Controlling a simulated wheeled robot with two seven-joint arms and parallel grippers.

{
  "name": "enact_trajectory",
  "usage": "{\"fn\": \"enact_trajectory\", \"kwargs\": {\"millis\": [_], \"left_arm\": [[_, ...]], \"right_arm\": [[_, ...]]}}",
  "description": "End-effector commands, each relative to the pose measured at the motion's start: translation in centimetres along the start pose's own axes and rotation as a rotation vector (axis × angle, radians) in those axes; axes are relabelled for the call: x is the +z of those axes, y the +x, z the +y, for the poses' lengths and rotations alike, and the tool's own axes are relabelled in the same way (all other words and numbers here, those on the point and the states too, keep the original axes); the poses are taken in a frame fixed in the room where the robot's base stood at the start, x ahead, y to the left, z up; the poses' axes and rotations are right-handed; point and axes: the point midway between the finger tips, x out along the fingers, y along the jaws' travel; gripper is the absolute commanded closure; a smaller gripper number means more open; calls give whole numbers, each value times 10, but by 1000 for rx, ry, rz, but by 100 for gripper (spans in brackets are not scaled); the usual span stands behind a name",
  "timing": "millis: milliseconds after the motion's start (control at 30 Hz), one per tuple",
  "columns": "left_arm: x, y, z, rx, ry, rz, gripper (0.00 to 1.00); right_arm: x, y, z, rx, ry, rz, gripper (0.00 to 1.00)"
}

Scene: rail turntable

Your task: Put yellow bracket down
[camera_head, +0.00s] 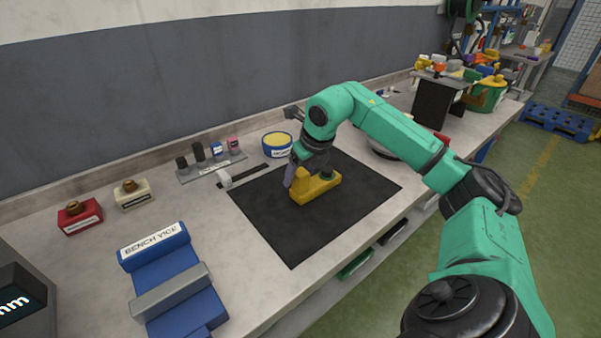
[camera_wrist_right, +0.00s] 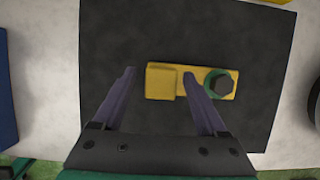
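The yellow bracket (camera_head: 318,190) rests on the black mat (camera_head: 285,235). In the right wrist view the bracket (camera_wrist_right: 162,82) has a raised block at its left end, and a green ring with a dark bolt head (camera_wrist_right: 222,84) at its right end. My right gripper (camera_head: 297,175) is over the bracket, its purple fingers pointing down at it. In the wrist view the fingers of the right gripper (camera_wrist_right: 160,73) are spread on either side of the raised block, with visible gaps. The right finger overlaps the bracket's base in the picture. My left gripper is not in view.
A blue bench vice (camera_head: 170,280) stands at the front left. A yellow-topped blue tin (camera_head: 277,145) and a small rack (camera_head: 212,167) are behind the mat. Red (camera_head: 80,217) and cream (camera_head: 132,195) blocks sit at the left. The mat's front part is clear.

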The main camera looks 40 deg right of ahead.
Motion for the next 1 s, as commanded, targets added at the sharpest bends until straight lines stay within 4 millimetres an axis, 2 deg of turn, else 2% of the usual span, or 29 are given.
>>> {"fn": "enact_trajectory", "kwargs": {"millis": [200,300,367,600,700,800,1000], "left_arm": [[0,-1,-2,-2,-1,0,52],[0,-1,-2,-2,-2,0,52],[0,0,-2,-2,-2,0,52],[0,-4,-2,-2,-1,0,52],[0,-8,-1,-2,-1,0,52],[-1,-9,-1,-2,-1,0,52],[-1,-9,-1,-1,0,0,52]], "right_arm": [[0,-1,0,0,0,0,25],[2,-8,0,0,0,-2,25],[2,-18,0,0,0,-4,25],[3,-86,0,-1,0,-6,25],[3,-108,0,0,0,-4,25],[2,-120,0,0,0,-2,25],[1,-123,0,0,0,1,25]]}}
